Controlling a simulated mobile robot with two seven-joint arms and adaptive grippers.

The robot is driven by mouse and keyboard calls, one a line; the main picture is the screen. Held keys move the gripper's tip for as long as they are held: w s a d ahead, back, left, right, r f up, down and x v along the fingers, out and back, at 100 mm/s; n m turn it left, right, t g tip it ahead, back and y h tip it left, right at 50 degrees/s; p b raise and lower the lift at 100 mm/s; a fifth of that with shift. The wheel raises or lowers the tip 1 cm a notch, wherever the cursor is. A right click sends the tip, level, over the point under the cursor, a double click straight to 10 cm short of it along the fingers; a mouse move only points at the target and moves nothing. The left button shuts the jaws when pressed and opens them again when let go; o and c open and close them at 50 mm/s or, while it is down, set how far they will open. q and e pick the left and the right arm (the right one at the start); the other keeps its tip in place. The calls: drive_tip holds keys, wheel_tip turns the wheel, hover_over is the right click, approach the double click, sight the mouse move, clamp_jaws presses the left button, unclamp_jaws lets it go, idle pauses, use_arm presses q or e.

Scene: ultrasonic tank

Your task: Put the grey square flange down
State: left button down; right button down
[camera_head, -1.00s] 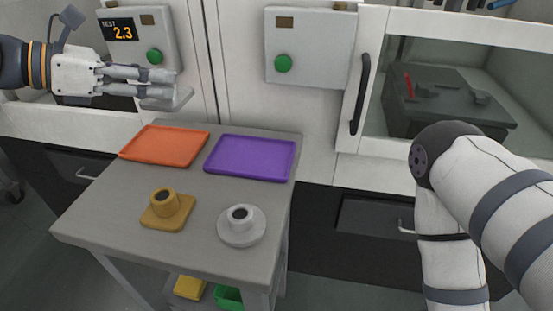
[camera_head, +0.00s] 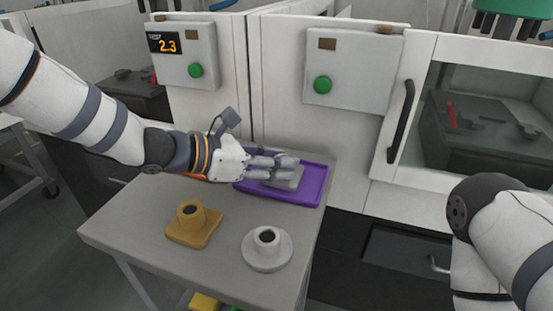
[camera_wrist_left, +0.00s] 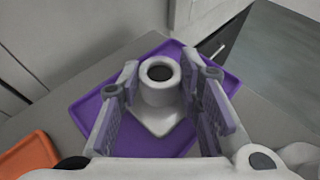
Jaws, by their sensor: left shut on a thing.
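The grey square flange (camera_head: 284,181) has a square plate with a round hollow hub. My left gripper (camera_head: 286,165) is shut on it over the purple tray (camera_head: 312,196). In the left wrist view the flange (camera_wrist_left: 158,122) sits between the two fingers, its hub upright and its plate inside the outline of the purple tray (camera_wrist_left: 88,108). I cannot tell whether the plate touches the tray floor. My right gripper is out of view; only part of my right arm shows at the right.
An ochre square flange (camera_head: 192,226) and a light grey round flange (camera_head: 267,251) stand on the front of the grey table (camera_head: 130,226). An orange tray (camera_wrist_left: 28,158) lies left of the purple one. Cabinets with green buttons (camera_head: 322,85) stand behind the table.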

use_arm(q)
drive_tip(key=shift+r, duration=0.2)
drive_tip(key=shift+f, duration=0.1)
drive_tip(key=c, duration=1.2)
unclamp_jaws()
drive_tip(key=shift+f, duration=0.1)
drive_tip(key=shift+o, duration=0.2)
drive_tip(key=shift+r, duration=0.25)
drive_tip(key=p+v, duration=0.1)
drive_tip(key=v, duration=1.1)
drive_tip(key=shift+s+f+p, duration=0.1)
drive_tip(key=shift+f+p, duration=0.05)
drive_tip(key=shift+p, duration=0.15)
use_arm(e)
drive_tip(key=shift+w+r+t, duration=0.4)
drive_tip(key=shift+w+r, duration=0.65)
